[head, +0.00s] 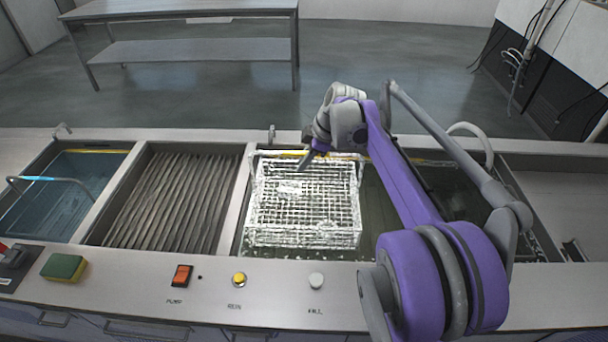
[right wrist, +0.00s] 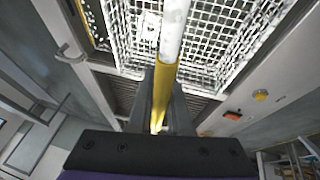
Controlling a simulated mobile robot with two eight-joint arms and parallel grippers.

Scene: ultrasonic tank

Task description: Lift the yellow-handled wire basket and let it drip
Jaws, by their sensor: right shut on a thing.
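The white wire basket (head: 305,205) is at the tank (head: 380,247) in the middle of the counter, its mesh bright and wet-looking. I cannot tell how far its bottom is from the water. Its yellow handle (head: 350,155) runs along its far side, partly hidden by my arm. My right gripper (head: 306,162) is at this handle, reaching over from the right. In the right wrist view, the fingers (right wrist: 160,105) are shut on the yellow handle (right wrist: 163,76), with the basket mesh (right wrist: 235,35) beyond. My left gripper is not in view.
Left of the tank are a ribbed drain area (head: 170,200) and a water-filled basin (head: 75,190) with a blue-gripped handle (head: 38,179). The front ledge holds a sponge (head: 64,267), a red switch (head: 181,275) and buttons. A metal table (head: 185,12) stands behind.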

